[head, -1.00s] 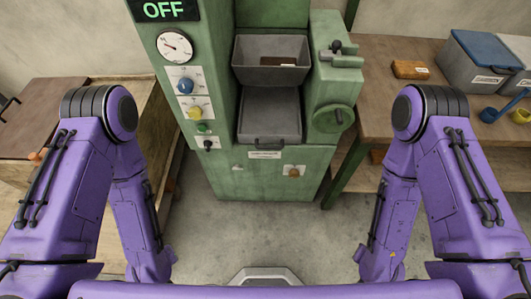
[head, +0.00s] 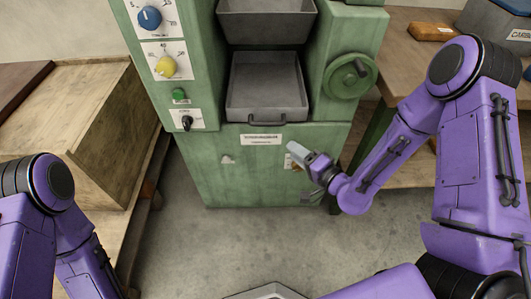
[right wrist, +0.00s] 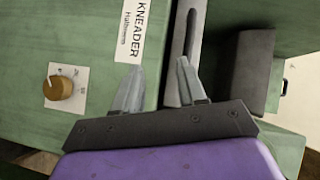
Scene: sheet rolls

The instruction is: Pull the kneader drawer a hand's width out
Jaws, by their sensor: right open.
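The kneader drawer (head: 262,82) is a grey open tray in the green machine, with a bar handle (head: 267,119) on its front lip. My right gripper (head: 299,173) is open and empty, in front of the green panel, below and right of the handle. In the right wrist view its fingers (right wrist: 158,82) point towards the grey drawer front and handle (right wrist: 185,42), with no clear contact. My left gripper is out of view; only its arm shows.
A grey hopper (head: 266,22) sits above the drawer, and a green handwheel (head: 349,77) is to its right. Knobs (head: 166,67) line the left panel. The floor (head: 235,240) in front is clear.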

